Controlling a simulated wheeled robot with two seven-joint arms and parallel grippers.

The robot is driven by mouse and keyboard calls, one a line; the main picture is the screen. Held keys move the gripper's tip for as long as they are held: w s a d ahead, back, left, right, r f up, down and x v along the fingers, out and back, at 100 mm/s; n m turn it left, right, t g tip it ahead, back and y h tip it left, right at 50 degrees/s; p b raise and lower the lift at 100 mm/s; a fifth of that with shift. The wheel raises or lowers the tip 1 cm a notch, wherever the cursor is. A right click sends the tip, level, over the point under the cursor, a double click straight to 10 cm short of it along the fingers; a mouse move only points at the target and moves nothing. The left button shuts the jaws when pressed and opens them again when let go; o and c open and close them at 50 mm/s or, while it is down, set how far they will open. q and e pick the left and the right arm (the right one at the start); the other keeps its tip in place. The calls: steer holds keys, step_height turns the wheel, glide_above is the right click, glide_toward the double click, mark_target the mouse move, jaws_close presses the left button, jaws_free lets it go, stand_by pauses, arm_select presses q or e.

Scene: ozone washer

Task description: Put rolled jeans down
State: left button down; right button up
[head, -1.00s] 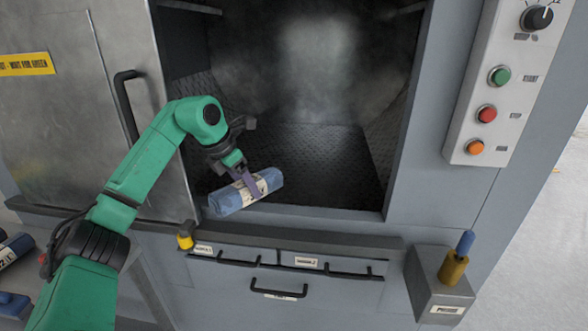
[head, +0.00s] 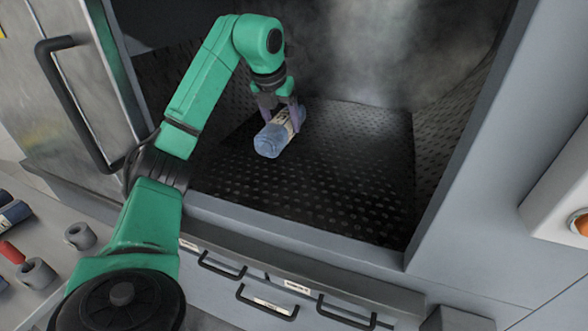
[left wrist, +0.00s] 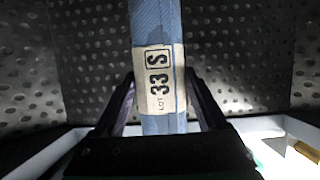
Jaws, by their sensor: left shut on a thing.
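The rolled jeans (head: 270,139) are a blue roll with a cream paper band. They are inside the washer chamber, over its dark perforated floor (head: 330,180). My left gripper (head: 282,115) reaches in from the left and is shut on the roll around its band. I cannot tell whether the roll touches the floor. My right gripper is not in view.
The open metal door (head: 75,75) with a black handle is at the left. The chamber's front sill (head: 300,232) runs below the opening, with drawer handles (head: 267,302) under it. Other blue rolls (head: 14,214) lie at the far left. The chamber floor right of the roll is clear.

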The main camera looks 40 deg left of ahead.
mark_target(275, 142)
arm_select(q)
step_height(275, 142, down, 14)
steer(key=shift+f+b, duration=0.1)
steer(key=shift+b, duration=0.25)
steer(key=shift+w+f, duration=0.15)
jaws_free()
steer(key=v, duration=1.1)
steer(key=shift+r, duration=0.55)
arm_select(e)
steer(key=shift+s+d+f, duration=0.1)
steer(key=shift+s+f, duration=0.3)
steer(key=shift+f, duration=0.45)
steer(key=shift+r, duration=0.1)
